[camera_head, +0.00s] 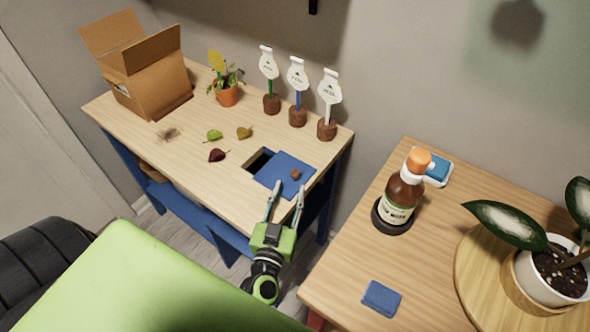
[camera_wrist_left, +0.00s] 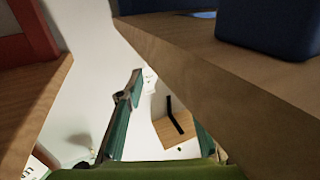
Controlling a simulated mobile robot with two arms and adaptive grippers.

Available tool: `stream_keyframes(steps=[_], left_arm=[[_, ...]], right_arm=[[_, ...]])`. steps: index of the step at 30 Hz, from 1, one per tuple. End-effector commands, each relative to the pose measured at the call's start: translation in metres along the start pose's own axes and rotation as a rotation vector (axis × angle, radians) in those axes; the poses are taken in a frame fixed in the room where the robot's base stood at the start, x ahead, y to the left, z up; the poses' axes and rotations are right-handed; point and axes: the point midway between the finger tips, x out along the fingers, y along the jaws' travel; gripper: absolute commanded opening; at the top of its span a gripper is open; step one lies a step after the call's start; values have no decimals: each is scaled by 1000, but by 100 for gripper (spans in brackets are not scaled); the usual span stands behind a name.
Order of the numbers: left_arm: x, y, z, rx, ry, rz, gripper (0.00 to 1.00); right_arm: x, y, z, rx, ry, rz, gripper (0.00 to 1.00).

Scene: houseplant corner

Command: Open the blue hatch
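The blue hatch (camera_head: 283,178) is a flat panel in the front right part of the wooden plant table. A small brown knob (camera_head: 295,174) sits on it. A dark opening (camera_head: 260,160) shows along the panel's left side, so the hatch does not cover the whole hole. My left gripper (camera_head: 288,189) is open and empty at the table's front edge, with its fingertips close to the hatch's near edge. I cannot tell whether they touch it. In the left wrist view, the fingers (camera_wrist_left: 165,108) are apart, and the hatch is not clearly visible. My right gripper is not in view.
Three label stakes (camera_head: 298,92), a potted plant (camera_head: 227,92), loose leaves (camera_head: 217,155) and an open cardboard box (camera_head: 145,75) are on the same table. The right table (camera_head: 350,250) holds a brown bottle (camera_head: 400,192), a blue sponge (camera_head: 381,298) and a large potted plant (camera_head: 550,272).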

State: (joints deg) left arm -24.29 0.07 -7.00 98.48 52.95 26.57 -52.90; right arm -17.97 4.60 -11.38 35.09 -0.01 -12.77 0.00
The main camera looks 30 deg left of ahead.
Motion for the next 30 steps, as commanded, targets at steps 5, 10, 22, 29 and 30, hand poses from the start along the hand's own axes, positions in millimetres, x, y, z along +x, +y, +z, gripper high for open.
stream_keyframes(steps=[5,10,22,29,30], left_arm=[[38,0,-2,0,2,1,34],[61,0,0,0,1,0,34],[72,0,0,0,0,0,34],[72,0,0,-1,0,0,0],[72,0,0,-1,0,0,0]], right_arm=[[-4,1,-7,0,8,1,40],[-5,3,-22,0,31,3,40],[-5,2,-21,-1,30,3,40],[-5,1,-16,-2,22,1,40],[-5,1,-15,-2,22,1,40]])
